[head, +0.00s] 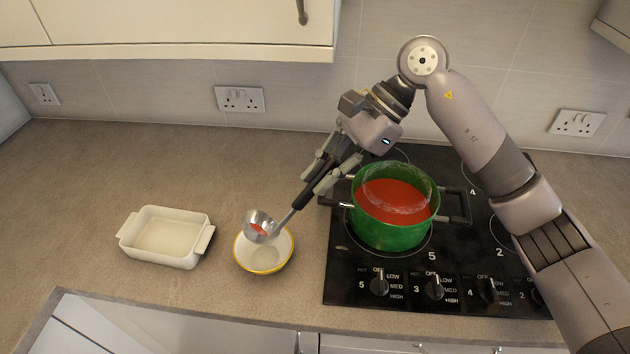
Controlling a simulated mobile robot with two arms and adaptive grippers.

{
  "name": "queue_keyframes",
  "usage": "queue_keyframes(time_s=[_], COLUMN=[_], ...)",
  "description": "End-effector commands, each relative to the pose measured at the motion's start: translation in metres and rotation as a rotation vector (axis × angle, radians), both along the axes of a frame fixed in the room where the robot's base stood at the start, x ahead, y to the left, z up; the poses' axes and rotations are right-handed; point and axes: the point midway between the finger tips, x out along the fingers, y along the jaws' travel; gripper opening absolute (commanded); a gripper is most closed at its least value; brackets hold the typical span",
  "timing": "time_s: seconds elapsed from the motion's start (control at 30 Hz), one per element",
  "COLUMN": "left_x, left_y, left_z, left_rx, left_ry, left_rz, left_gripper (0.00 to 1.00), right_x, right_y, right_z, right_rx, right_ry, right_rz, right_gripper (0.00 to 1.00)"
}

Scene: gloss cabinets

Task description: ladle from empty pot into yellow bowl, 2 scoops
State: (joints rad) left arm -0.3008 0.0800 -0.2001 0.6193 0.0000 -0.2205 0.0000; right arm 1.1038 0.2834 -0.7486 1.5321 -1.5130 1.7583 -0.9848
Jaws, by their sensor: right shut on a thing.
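The green pot (388,232) stands on the stove and holds red soup (395,196), so it is not empty. The yellow bowl (264,271), pale inside with a yellow rim, stands on the counter left of the stove. I see no red inside it, though the ladle hides part of it. My right gripper (315,186) is shut on the handle of the metal ladle (259,218). The ladle's cup is over the bowl's back left part, tilted, with some red in it. My left gripper is not in view.
A white rectangular dish (160,257) with two handles stands left of the bowl. The black stove (340,281) has knobs along its front. A wall cabinet (180,28) hangs above the counter at upper left. The counter behind the dish is clear.

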Motion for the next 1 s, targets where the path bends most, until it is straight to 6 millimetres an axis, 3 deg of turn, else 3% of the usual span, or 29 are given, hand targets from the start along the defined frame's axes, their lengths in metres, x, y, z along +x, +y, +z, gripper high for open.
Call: queue_keyframes(time_s=[0.43,1.0], left_x=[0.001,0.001], left_y=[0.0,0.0], left_z=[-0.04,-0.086], left_rx=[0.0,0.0], left_ry=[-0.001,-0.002], left_rz=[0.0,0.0], left_gripper=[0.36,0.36], right_x=[0.014,0.022], right_y=[-0.021,-0.033], right_z=[-0.024,-0.054], right_rx=[0.155,0.317], right_ry=[0.101,0.208], right_rz=[-0.003,-0.001], right_gripper=[0.0,0.0])
